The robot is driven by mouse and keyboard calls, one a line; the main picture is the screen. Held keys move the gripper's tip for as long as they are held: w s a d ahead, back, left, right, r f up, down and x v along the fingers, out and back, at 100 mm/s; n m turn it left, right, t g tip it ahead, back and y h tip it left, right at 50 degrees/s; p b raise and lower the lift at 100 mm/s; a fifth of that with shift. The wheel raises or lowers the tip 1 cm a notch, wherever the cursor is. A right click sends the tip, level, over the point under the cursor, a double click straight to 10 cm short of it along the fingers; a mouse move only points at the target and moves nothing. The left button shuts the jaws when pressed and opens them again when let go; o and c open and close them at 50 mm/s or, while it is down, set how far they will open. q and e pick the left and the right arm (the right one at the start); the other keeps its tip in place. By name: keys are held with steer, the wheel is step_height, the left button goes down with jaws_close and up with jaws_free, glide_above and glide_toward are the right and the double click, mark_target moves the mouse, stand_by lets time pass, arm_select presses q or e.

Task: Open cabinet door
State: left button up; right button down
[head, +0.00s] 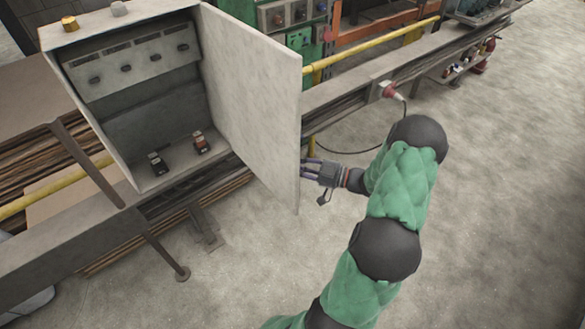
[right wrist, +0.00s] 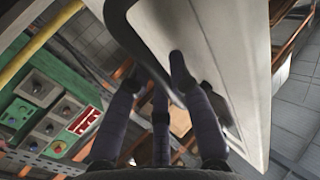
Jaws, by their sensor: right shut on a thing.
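The grey cabinet (head: 128,109) stands at the upper left of the head view, with its door (head: 254,92) swung wide open towards the right. Its inside shows a panel with switches and two small devices on the floor. My right gripper (head: 309,168) is at the door's outer face, near its lower free edge. In the right wrist view the door (right wrist: 222,55) fills the right side, with a dark bar handle (right wrist: 133,40) on it. The right gripper's dark fingers are shut on this handle; the exact contact is partly hidden. My left gripper is out of view.
A yellow rail (head: 385,46) and a grey beam (head: 350,88) run behind the door. A green control panel (head: 300,40) stands at the back. A red plug (head: 387,89) with a cable hangs from the beam. The concrete floor at right is clear.

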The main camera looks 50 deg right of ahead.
steer(key=shift+w+r, duration=0.1)
steer(key=c, duration=1.1)
jaws_free()
steer(key=shift+w, duration=0.1)
steer(key=v, duration=1.2)
